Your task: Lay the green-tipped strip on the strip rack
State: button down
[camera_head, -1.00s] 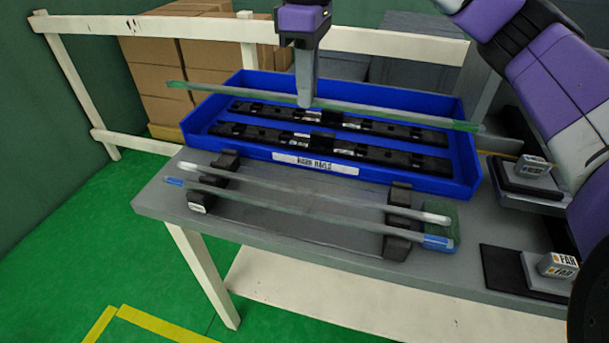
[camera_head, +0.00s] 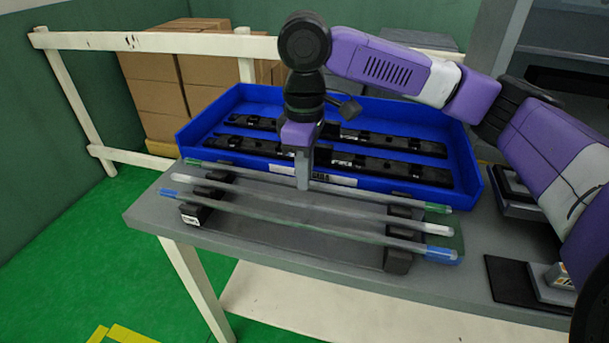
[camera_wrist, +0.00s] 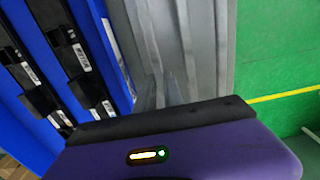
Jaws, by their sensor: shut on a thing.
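The green-tipped strip (camera_head: 375,194) is long, thin and translucent, with green ends. My gripper (camera_head: 303,184) is shut on it near its middle. The strip rack has two black supports, the right one (camera_head: 398,260) and the left one (camera_head: 194,215). A white-tipped strip (camera_head: 270,200) and a blue-tipped strip (camera_head: 300,224) lie across it. The green-tipped strip runs roughly parallel behind them, over the rear of the supports; I cannot tell whether it touches them. In the wrist view, my fingertips (camera_wrist: 165,95) are beside pale strips that are hard to tell apart.
A blue bin (camera_head: 465,165) with black trim parts stands just behind the rack, its front wall close to the held strip. The grey table (camera_head: 145,212) has its front edge near the rack. Black pads (camera_head: 515,280) lie at the right.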

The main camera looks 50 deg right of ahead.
jog(key=shift+f, duration=0.2)
jog(key=c, duration=1.9)
grip_release()
jog(key=shift+f, duration=0.1)
jog(key=o, duration=0.4)
jog(key=shift+o, duration=0.2)
notch_tip(320, 180, up, 12)
jog(key=p, duration=0.1)
jog(key=shift+r+p, duration=0.2)
jog(key=shift+p, duration=0.2)
